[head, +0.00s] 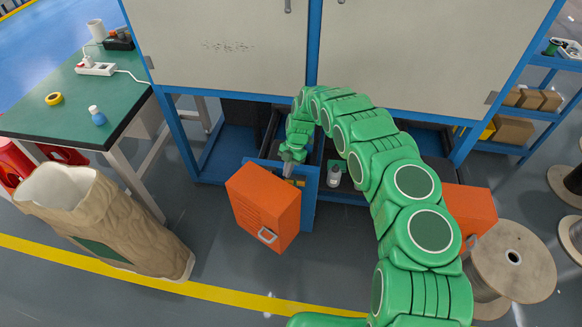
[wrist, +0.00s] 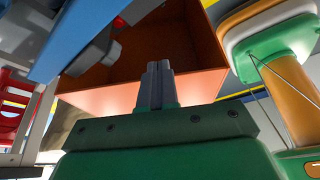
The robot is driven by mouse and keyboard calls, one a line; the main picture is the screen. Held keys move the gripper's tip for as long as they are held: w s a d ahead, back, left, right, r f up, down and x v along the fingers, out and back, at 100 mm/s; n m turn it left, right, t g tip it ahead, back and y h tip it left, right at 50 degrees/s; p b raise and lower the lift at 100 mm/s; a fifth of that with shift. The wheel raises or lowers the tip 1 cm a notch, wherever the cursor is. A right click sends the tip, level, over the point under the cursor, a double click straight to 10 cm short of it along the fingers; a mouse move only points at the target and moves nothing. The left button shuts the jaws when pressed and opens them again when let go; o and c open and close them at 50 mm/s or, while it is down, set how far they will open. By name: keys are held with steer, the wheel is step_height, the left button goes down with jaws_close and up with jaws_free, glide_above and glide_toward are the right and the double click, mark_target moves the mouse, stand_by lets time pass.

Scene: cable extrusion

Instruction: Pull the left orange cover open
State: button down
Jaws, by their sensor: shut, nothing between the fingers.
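The left orange cover (head: 262,208) is a box-shaped cover with a grey handle (head: 267,235) on its front. It stands out in front of the cabinet beside a blue panel (head: 311,192). My gripper (head: 289,170) is at the cover's upper back edge, on the cabinet side, away from the handle. In the wrist view my gripper (wrist: 157,72) has its two grey fingers together, with nothing between them. The cover's hollow orange inside (wrist: 190,50) shows behind the fingertips. Whether the fingers touch it, I cannot tell.
A second orange cover (head: 470,212) is at the right, partly behind my arm. A cable spool (head: 510,265) stands beside it.

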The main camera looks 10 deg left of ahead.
steer(key=shift+s+a, duration=0.15)
steer(key=shift+s, duration=0.2)
steer(key=shift+s+m, duration=0.2)
steer(key=shift+m, duration=0.1)
steer(key=shift+s+a+m, duration=0.15)
steer(key=shift+s+m, duration=0.1)
steer(key=shift+m, duration=0.05)
